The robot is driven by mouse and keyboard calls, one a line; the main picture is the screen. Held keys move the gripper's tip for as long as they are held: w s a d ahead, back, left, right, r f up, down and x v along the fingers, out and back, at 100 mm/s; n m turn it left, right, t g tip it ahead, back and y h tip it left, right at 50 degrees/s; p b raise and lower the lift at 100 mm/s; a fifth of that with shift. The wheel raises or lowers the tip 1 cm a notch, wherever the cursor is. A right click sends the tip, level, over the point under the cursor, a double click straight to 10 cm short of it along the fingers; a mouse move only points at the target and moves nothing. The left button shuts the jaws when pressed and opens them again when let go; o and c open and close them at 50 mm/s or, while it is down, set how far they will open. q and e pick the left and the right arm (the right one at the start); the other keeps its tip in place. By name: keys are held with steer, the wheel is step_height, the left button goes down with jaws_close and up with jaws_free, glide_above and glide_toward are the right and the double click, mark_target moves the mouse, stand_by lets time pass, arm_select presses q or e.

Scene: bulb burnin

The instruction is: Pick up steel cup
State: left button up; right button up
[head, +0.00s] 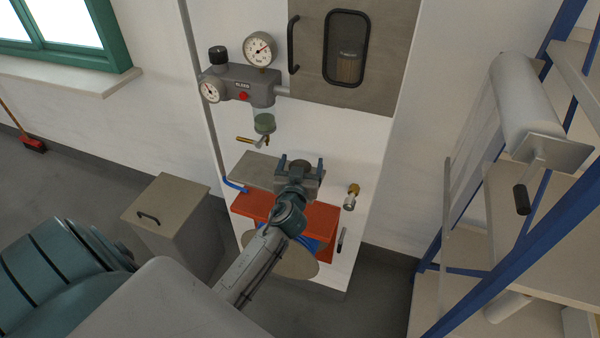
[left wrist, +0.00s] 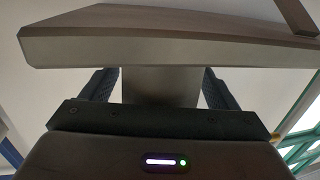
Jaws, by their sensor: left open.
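My left gripper (head: 301,167) is open in front of the white panel, at the right end of a grey shelf (head: 252,168). A small dark round thing (head: 300,164) shows between its fingertips; it may be the steel cup, but the gripper hides most of it. In the left wrist view, the two dark fingers (left wrist: 160,88) stand apart on either side of a grey upright piece (left wrist: 160,86). I cannot tell whether they touch it. A broad grey slab (left wrist: 170,45) crosses above them. My right gripper is not in view.
Gauges (head: 258,49) and a valve block (head: 245,86) are above the shelf. An orange-red bracket (head: 320,220) is below, and a brass fitting (head: 352,190) is to the right. A blue-framed rack (head: 540,240) stands at right, a grey box (head: 165,205) at left.

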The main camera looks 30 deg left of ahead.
arm_select(q)
steer(key=c, duration=1)
steer(key=shift+c, duration=0.2)
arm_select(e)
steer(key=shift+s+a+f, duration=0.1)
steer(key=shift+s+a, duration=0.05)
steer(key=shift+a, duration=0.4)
arm_select(q)
steer(key=shift+r, duration=0.15)
